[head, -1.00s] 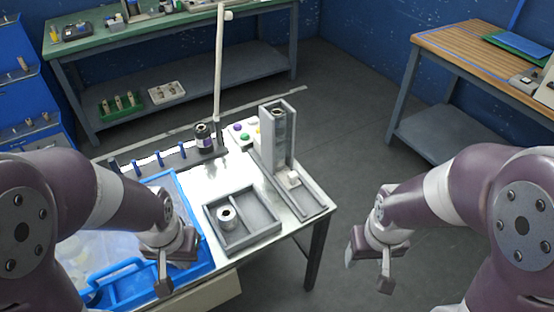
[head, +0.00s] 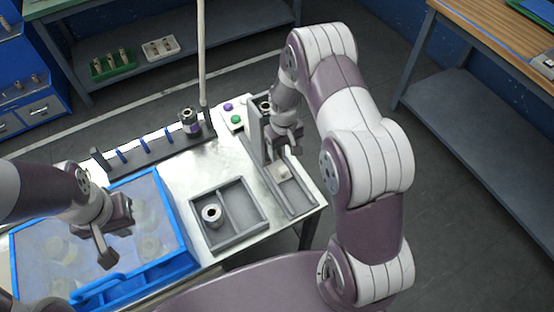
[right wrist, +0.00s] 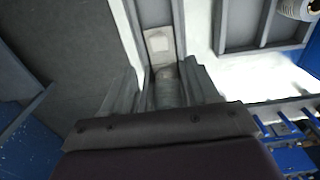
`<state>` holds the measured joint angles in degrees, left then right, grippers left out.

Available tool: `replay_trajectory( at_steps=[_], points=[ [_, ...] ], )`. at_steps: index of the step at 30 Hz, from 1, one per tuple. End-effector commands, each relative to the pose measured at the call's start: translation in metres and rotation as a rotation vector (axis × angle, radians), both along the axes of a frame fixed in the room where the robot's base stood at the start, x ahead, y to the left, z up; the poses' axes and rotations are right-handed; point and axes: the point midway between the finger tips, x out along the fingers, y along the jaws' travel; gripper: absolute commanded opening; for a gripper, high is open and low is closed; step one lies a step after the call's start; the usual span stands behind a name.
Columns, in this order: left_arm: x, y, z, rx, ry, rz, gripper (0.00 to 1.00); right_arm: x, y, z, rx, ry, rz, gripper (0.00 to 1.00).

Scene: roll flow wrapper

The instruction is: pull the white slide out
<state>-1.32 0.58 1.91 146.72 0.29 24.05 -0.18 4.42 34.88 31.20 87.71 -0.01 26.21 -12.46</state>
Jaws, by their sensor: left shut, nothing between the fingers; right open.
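The white slide (head: 282,172) is a small pale block in the channel of the grey fixture (head: 301,204), at the foot of its upright tower (head: 256,133). It also shows in the right wrist view (right wrist: 159,43), just beyond my fingers. My right gripper (head: 284,150) is open, in front of the tower and close above the slide; I cannot tell whether it touches anything. In the right wrist view its fingers (right wrist: 162,84) stand apart with part of the fixture seen between them. My left gripper (head: 107,252) is shut and empty above the blue bin.
A blue bin (head: 178,225) with pale contents stands at the left. A grey divided tray (head: 243,237) holds a roll (head: 212,213). Behind are a rack with blue pegs (head: 152,150), a dark roll (head: 190,121), a pole (head: 202,60) and coloured buttons (head: 235,119).

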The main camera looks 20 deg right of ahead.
Motion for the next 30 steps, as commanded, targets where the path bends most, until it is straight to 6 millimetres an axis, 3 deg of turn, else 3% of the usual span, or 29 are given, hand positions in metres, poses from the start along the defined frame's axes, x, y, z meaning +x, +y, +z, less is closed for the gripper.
replay_trajectory(
  at_steps=[6,12,24,30],
  points=[
    [0.0,0.0,0.01,0.0,0.0,0.0,0.0,-0.001,0.0,-0.053,0.0,0.004,-0.001,0.6],
    [0.0,0.0,0.014,0.0,-0.001,0.0,0.0,0.0,0.0,-0.087,0.0,0.002,-0.001,0.6],
    [0.0,0.0,0.014,0.0,0.0,0.0,0.0,0.0,0.0,-0.097,0.0,0.0,-0.001,0.6],
    [0.0,0.0,0.014,0.0,0.0,0.0,0.0,0.0,0.0,-0.097,0.0,0.0,-0.001,0.0]
  ],
)
